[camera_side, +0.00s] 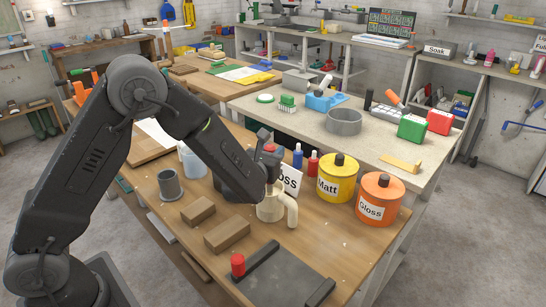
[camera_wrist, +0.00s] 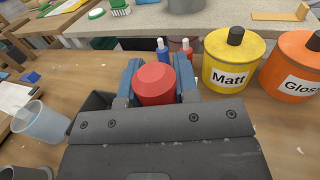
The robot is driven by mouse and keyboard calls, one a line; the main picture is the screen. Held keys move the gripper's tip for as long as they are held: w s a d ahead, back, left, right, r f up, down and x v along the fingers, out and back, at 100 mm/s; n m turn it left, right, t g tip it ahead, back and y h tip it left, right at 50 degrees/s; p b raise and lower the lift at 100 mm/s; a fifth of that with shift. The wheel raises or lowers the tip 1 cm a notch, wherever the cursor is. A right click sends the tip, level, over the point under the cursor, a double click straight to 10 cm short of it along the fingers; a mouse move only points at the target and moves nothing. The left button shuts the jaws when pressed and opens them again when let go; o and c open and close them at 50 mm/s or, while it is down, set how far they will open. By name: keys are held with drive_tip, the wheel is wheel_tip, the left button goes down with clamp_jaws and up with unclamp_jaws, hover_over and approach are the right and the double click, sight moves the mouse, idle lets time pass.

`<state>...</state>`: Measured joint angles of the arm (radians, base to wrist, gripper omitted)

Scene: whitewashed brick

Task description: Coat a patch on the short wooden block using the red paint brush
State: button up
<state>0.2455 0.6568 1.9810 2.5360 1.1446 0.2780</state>
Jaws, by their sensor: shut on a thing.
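My gripper (camera_side: 270,165) is shut on a red-handled tool, apparently the red paint brush (camera_wrist: 155,82). Its red end sticks up between the fingers in the wrist view, and its lower end is hidden. In the side view the gripper is directly above a cream jug with a handle (camera_side: 270,210); I cannot tell whether the brush reaches into it. Two brown wooden blocks lie to the left and nearer on the bench: a shorter-looking one (camera_side: 198,211) and a longer one (camera_side: 227,234). Neither block is touched.
A yellow Matt can (camera_side: 337,180) and an orange Gloss can (camera_side: 379,200) stand to the right. Blue (camera_side: 297,157) and red (camera_side: 313,163) bottles stand behind the gripper. A grey cup (camera_side: 170,186) is left of the blocks. A dark board (camera_side: 290,275) lies in front.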

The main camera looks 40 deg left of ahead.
wheel_tip(320, 180, up, 6)
drive_tip(key=shift+f, duration=0.25)
idle(0.4)
idle(0.3)
